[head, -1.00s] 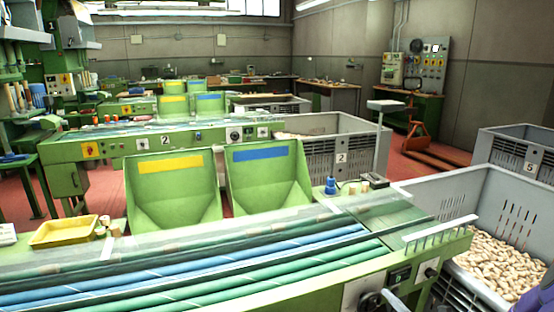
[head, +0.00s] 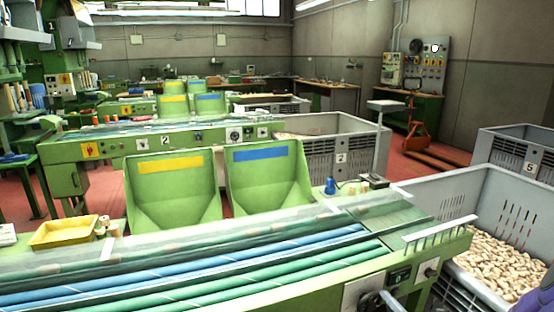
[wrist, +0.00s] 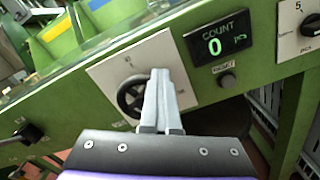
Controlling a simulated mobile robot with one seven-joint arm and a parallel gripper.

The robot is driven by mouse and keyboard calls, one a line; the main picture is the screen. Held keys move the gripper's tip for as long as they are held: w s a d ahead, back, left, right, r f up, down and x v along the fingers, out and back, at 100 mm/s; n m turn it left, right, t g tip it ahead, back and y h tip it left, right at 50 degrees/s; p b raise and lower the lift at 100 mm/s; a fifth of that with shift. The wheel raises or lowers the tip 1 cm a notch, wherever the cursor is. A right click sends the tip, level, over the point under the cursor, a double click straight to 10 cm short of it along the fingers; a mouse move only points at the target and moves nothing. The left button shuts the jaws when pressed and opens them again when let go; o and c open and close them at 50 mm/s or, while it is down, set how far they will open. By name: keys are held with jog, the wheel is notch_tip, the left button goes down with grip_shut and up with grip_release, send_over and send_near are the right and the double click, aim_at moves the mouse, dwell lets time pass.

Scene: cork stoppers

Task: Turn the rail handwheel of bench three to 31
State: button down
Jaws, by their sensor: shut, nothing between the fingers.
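In the wrist view the handwheel (wrist: 127,97) is a dark, round wheel on a white plate (wrist: 104,74) fixed to the green bench front. My gripper (wrist: 160,76) is shut and empty. Its pale fingers overlap the right side of the wheel in the picture and hide part of it and of the plate. I cannot tell whether they touch it. The marks on the plate are too small to read. In the head view the wheel (head: 369,302) is cut off by the bottom edge, on the near bench (head: 330,294).
Right of the wheel are a display (wrist: 217,45) reading COUNT 0, a dark button (wrist: 227,80) and a selector knob (wrist: 311,26). A black-knobbed lever (wrist: 30,132) is at left. A grey crate of corks (head: 450,192) stands right of the bench.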

aim_at(380, 297)
jog(key=shift+s+a, duration=0.1)
jog(key=shift+a, duration=0.1)
jog(key=shift+s+a+r+p, duration=0.2)
jog(key=shift+a+r+p, duration=0.45)
jog(key=shift+p, duration=0.2)
jog(key=shift+a+r, duration=0.15)
jog(key=shift+s+a, duration=0.1)
jog(key=shift+s+a+r+p, duration=0.1)
jog(key=shift+s+a+p, duration=0.05)
jog(key=shift+a+p, duration=0.25)
jog(key=shift+a, duration=0.2)
jog(key=shift+r+p, duration=0.15)
jog(key=shift+p, duration=0.15)
